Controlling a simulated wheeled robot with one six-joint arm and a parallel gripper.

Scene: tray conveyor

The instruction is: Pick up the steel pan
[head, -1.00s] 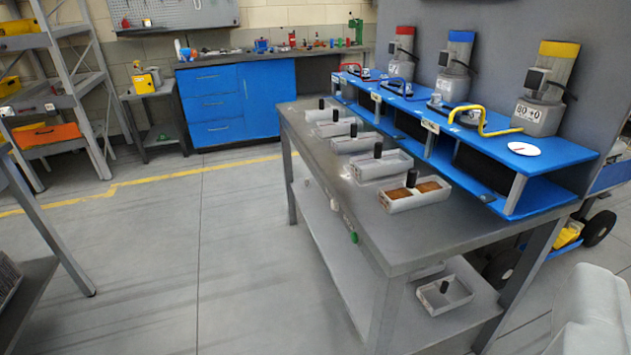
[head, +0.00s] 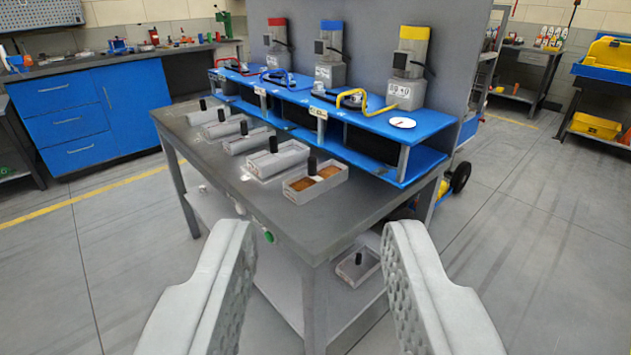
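No object is plainly recognisable as the steel pan. Small dark, roundish items sit on the blue shelf top (head: 438,127) beside a red, a blue and a yellow curved handle (head: 352,96). They are too small to tell whether one is the pan. My gripper (head: 318,265) is open and empty, its two grey fingers wide apart in the lower part of the view. It is in front of the grey workbench (head: 345,215), apart from everything on it.
Several pale trays with black upright knobs stand in a row on the bench; the nearest tray (head: 296,189) holds brown material. Another tray (head: 345,270) is on the lower shelf.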

